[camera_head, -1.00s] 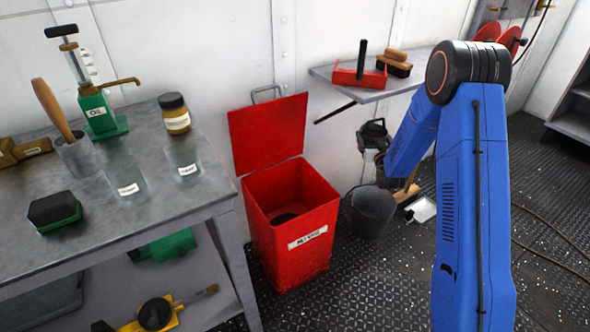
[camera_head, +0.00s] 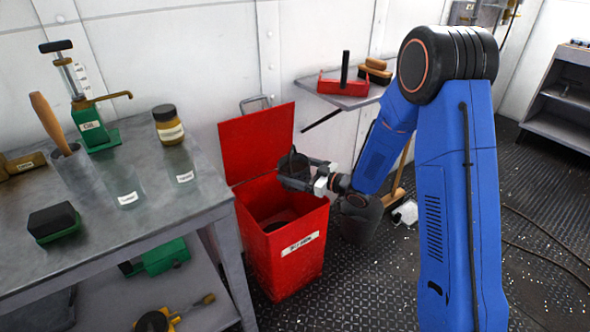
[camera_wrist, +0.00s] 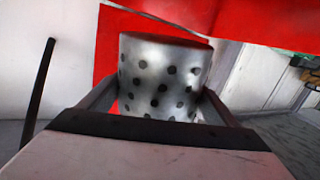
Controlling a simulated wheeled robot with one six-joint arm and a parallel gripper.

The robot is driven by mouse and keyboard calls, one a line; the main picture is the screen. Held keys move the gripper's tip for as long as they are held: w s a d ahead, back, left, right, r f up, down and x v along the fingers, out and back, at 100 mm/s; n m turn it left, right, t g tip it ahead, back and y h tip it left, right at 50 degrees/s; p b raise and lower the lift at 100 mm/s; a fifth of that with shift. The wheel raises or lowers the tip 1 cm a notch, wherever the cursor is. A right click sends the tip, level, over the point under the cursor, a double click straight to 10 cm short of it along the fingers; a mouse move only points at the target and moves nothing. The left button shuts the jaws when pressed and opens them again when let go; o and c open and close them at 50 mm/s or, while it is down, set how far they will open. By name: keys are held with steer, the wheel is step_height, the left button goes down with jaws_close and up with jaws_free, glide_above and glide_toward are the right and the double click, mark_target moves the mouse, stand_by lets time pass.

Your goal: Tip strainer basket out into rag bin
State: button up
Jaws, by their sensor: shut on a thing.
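The strainer basket (camera_head: 293,162) is a small dark-looking cup in the head view; in the wrist view the basket (camera_wrist: 162,78) is grey metal with round holes. My gripper (camera_head: 295,176) is shut on it, with a finger on each side in the wrist view. The basket looks roughly upright, above the right side of the rag bin's opening. The rag bin (camera_head: 284,257) is a red box on the floor with its lid (camera_head: 256,142) raised at the back and a label on its front. Something dark lies inside it. The basket's contents are hidden.
A grey workbench (camera_head: 150,222) at left holds an oil pump (camera_head: 91,122), a jar (camera_head: 169,126), glasses and a block brush (camera_head: 54,222). A wall shelf (camera_head: 345,97) holds a red tray. A dark bucket (camera_head: 360,222) stands right of the bin.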

steer(key=n+h, duration=0.2)
steer(key=n, duration=0.1)
steer(key=shift+f+g+h, duration=0.3)
steer(key=shift+g+h, duration=0.1)
steer(key=shift+a+f+n+h, duration=0.1)
steer(key=shift+f+n+h, duration=0.2)
steer(key=shift+n+h, duration=0.75)
steer(key=n+h, duration=0.1)
steer(key=a+h, duration=0.1)
steer(key=n+h, duration=0.1)
steer(key=shift+s+a+r+n+t+h, duration=0.2)
steer(key=shift+s+a+n+t+h, duration=0.1)
steer(key=shift+a+n+h, duration=0.1)
steer(key=shift+s+a+r+n+t+h, duration=0.15)
steer(key=shift+a+n+t+h, duration=0.15)
steer(key=shift+a+n+h, duration=0.5)
steer(key=shift+d+h, duration=0.2)
steer(key=shift+h, duration=0.15)
stand_by(0.3)
steer(key=shift+s, duration=0.1)
stand_by(1.1)
